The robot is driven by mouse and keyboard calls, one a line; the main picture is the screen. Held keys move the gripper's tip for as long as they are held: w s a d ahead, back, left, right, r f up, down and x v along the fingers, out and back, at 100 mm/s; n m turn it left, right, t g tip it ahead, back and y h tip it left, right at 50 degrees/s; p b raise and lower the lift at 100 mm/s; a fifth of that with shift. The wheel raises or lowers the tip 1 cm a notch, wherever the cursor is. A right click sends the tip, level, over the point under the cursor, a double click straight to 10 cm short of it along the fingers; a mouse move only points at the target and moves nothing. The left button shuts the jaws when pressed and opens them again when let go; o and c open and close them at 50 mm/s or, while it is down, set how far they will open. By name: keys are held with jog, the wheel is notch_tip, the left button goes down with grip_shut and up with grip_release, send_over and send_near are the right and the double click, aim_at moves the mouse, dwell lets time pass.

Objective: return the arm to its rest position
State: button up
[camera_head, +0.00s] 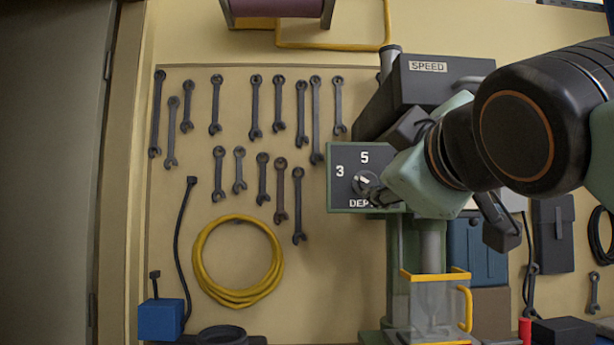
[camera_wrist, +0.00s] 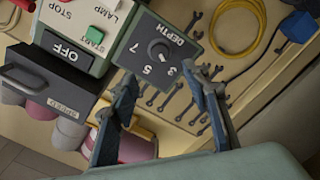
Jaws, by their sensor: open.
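My arm (camera_head: 540,120) reaches in from the right in the head view, with its wrist in front of a green drill-press-like machine (camera_head: 395,275). My gripper (camera_wrist: 160,82) is open and empty in the wrist view, its two dark fingers wide apart. The dark DEPTH panel (camera_head: 345,190) with its round dial is just left of the wrist and partly covered by it in the head view. In the wrist view the dial (camera_wrist: 160,53) is beyond the fingertips and between their directions, with no contact visible. The exact distance cannot be told.
A SPEED box (camera_head: 428,90) is above the wrist. Several wrenches (camera_head: 255,108) and a yellow cable coil (camera_head: 237,262) hang on the wall at left. A clear guard with yellow edges (camera_head: 435,300) is below the wrist. STOP and OFF controls (camera_wrist: 72,45) are at upper left in the wrist view.

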notch_tip(320, 180, down, 25)
jog(key=m+g, duration=0.5)
jog(key=g, duration=0.1)
jog(key=s+f+m+g, duration=0.25)
jog(key=s+f, duration=0.35)
jog(key=f, duration=0.5)
jog(key=s+f+m+g, duration=0.2)
jog(key=s+f+g, duration=0.25)
jog(key=f, duration=0.55)
notch_tip(320, 180, up, 19)
jog(key=s+p, duration=0.1)
jog(key=p, duration=1.8)
jog(key=shift+t+p, duration=0.3)
jog(key=shift+p, duration=0.1)
jog(key=shift+c, duration=0.4)
